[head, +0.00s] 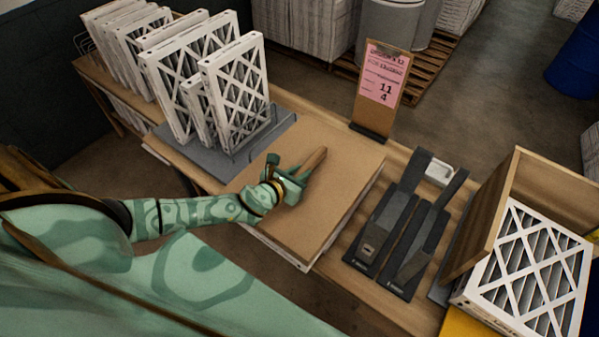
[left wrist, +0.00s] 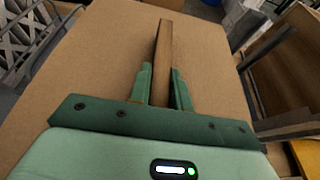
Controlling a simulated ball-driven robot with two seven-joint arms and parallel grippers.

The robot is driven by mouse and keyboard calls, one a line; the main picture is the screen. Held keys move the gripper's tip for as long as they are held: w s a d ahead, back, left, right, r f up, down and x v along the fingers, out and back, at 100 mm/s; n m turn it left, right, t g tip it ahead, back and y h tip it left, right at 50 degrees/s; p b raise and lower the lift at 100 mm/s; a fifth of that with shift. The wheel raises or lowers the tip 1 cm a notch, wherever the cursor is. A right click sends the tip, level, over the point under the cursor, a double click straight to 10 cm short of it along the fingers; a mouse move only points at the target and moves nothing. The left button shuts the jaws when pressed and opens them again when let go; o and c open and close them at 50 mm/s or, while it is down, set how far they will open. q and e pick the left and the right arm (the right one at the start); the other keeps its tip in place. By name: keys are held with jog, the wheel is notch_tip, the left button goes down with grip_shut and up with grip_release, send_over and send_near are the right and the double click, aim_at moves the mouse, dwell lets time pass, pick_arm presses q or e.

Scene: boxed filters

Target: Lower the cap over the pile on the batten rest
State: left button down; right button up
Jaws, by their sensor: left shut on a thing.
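The cap (head: 318,213) is a flat brown board with an upright wooden grip bar (head: 316,159) on top. It lies level in the middle of the bench, and in the left wrist view the cap (left wrist: 105,65) fills most of the picture. My left gripper (head: 294,181) is shut on the bar, which stands between the two fingers (left wrist: 161,85) in the left wrist view. White edges of the pile (head: 277,251) show just under the cap's front edge. I cannot tell whether cap and pile touch. The batten rest is hidden. My right gripper is not in view.
Several white pleated filters (head: 235,95) stand in a rack behind left. A sign board (head: 381,85) stands behind the cap. A wooden box (head: 484,215) and a filter (head: 530,270) stand far right.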

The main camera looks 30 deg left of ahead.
aim_at(263, 221)
pick_arm(q)
jog(key=shift+f+b, duration=1.5)
jog(key=shift+f, duration=0.15)
jog(key=shift+f+b, duration=1.45)
jog(key=shift+f, duration=0.3)
jog(key=c, duration=1.2)
grip_release()
jog(key=p+v, duration=0.1)
jog(key=v, duration=1.5)
jog(key=shift+s+p, duration=0.2)
jog(key=shift+p, duration=0.1)
jog(key=shift+s, duration=0.1)
